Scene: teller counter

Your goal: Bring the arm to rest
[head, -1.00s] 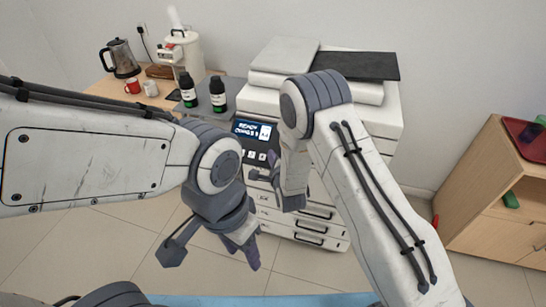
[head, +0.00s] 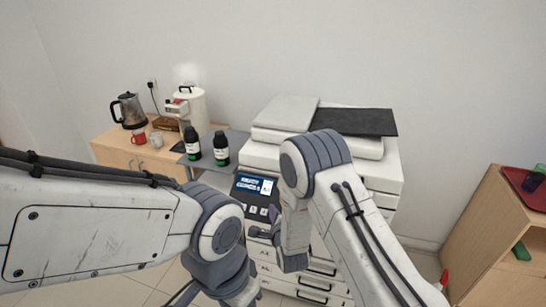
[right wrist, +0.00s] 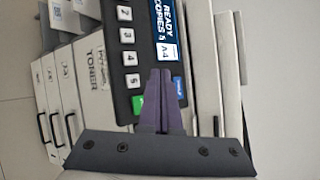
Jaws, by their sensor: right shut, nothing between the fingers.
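My right arm reaches in from the lower right of the head view, its wrist in front of the copier. My right gripper (head: 276,212) is mostly hidden there behind its own arm. In the right wrist view its purple fingers (right wrist: 161,90) are shut and empty, in front of the copier's control panel (right wrist: 124,60). Whether they touch the panel is unclear. My left arm comes in from the left, with its wrist (head: 222,235) at the lower middle. Its fingers are cut off by the bottom edge.
The white copier (head: 375,178) with drawers stands close before both arms. Two dark bottles (head: 193,145) stand on a grey shelf left of it. A kettle (head: 130,110) and mugs stand on a wooden cabinet. A wooden cabinet (head: 490,235) stands at the right.

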